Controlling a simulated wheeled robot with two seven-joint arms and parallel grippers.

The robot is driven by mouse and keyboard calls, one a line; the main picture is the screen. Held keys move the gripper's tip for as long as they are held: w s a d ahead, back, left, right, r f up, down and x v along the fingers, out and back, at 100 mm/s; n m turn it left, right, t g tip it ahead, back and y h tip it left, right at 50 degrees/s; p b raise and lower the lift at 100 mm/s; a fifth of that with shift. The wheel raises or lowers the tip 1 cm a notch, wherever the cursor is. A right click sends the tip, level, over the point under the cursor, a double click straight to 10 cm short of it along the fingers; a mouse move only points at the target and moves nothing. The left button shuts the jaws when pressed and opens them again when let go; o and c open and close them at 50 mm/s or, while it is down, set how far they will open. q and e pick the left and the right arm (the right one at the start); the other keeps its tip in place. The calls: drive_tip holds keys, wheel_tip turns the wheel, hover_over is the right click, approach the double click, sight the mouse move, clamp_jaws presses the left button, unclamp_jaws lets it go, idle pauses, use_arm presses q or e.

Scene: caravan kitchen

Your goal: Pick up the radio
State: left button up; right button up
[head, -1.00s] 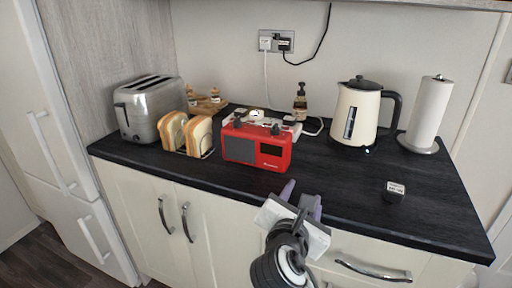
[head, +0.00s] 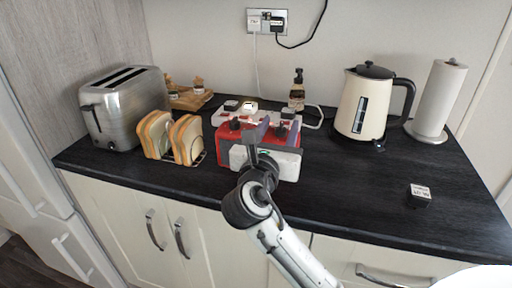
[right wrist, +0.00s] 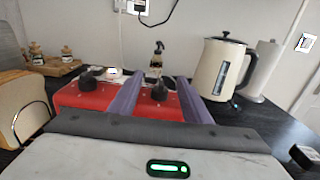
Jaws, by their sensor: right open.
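The red radio (head: 288,165) stands upright on the black counter, mostly hidden behind my right gripper (head: 263,135) in the head view. In the right wrist view the radio's red top (right wrist: 92,97) shows, with two dark knobs on it. My right gripper (right wrist: 152,92) is open, and its two purple fingers reach out over the top of the radio. One finger lies between the knobs and the other is just right of the right knob. I cannot tell whether the fingers touch the radio. My left gripper is not in view.
A toast rack with bread slices (head: 187,140) stands close left of the radio, with a silver toaster (head: 124,105) beyond. A power strip (head: 228,116) and a bottle (head: 297,90) are behind. A kettle (head: 362,105), a paper towel roll (head: 440,98) and a small dark cube (head: 419,196) are to the right.

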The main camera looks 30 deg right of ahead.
drive_tip(key=x, duration=0.3)
drive_tip(key=f+x, duration=0.1)
drive_tip(key=x, duration=0.1)
drive_tip(key=shift+w+d, duration=0.15)
drive_tip(key=shift+d, duration=0.2)
clamp_jaws()
idle(1.1)
drive_tip(key=shift+r, duration=0.25)
